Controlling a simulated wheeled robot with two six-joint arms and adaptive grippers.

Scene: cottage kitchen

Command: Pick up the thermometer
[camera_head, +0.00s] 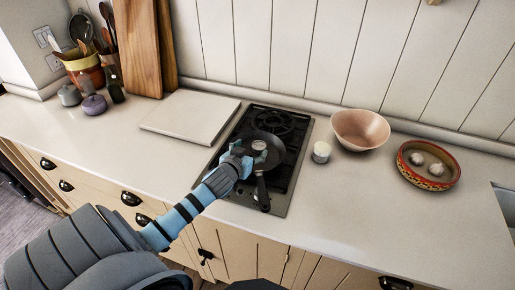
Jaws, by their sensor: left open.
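A small round, pale, dial-like thing (259,145), which looks like the thermometer, shows at the black frying pan (272,160). It is too small to read, and I cannot tell whether it lies in the pan or is held above it. The pan sits on the black gas hob (285,125), its handle toward the front. My left gripper (242,158) is open at the pan's left side, close to the round thing. I cannot tell whether they touch. The gripper hides part of the pan and hob. My right gripper is not in view.
A white board (190,116) lies left of the hob. A small white-topped jar (321,152), a pink bowl (360,129) and a patterned dish (428,165) with pale bulbs stand to the right. The front right counter (390,220) is clear.

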